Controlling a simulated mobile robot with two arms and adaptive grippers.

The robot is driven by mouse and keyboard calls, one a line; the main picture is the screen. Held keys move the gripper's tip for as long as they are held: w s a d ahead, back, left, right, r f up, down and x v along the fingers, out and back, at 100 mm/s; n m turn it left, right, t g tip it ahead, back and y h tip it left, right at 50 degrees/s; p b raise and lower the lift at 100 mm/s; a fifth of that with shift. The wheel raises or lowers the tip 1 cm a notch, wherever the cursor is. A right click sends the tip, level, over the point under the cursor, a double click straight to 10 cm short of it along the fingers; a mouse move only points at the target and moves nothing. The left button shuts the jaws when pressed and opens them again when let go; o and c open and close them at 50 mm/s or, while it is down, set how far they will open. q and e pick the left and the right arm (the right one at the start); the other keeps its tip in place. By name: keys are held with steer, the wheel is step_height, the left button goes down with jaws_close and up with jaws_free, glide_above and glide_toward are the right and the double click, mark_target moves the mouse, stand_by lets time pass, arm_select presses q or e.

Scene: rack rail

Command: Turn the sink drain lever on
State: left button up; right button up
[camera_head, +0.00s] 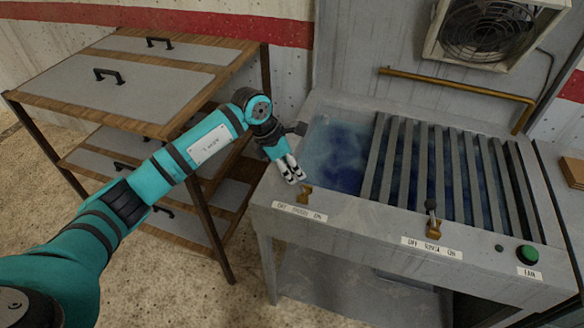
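The sink (262,196) is a grey metal basin unit on the right, with blue water in it. A small brass-coloured lever (305,193) sits on its front left rim, above a small label (299,211) with OFF at its left and ON at its right; the middle word is blurred. My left gripper (293,178) is over the rim just behind and left of this lever, pointing down toward it. Its fingers look closed together with nothing between them. A small gap seems to separate the fingertips from the lever; contact is hard to judge. My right gripper is not in view.
A second lever (432,220) with a dark handle stands above an OFF RINSE ON label. A green button (527,255) marked FAN is farther right. Dark slats (440,165) cover much of the basin. A wood-and-grey drawer rack (130,80) stands left, under my arm.

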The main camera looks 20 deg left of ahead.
arm_select(q)
jaws_close()
